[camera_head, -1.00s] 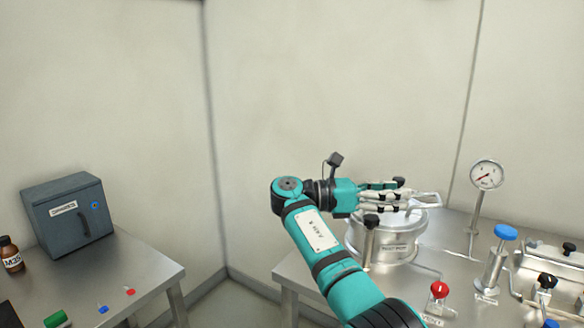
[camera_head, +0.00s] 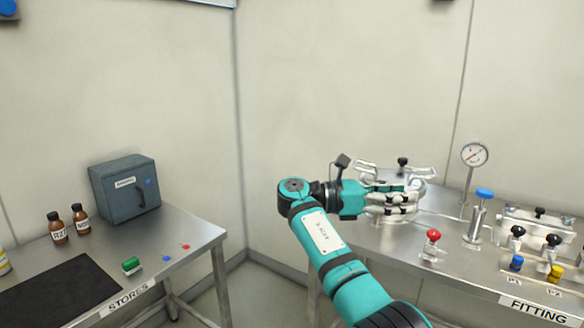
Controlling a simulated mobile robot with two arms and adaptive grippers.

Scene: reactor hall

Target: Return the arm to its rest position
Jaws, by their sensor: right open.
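My right arm comes up from the bottom of the head view, teal with dark joints, and bends to the right at its elbow. My right gripper (camera_head: 412,203) is open, with its pale jointed fingers pointing right. No object shows between the fingers. It appears in front of a round metal pot (camera_head: 418,177) and hides much of the pot's body. I cannot tell whether it touches the pot. My left gripper is not in view.
The metal fitting bench (camera_head: 400,250) carries a gauge (camera_head: 474,155), a red knob (camera_head: 433,236), a blue-topped valve (camera_head: 484,194) and several other valves. At left, the stores table (camera_head: 190,232) holds a grey cabinet (camera_head: 125,188), brown bottles (camera_head: 57,229) and a black mat (camera_head: 50,292). Floor shows between the tables.

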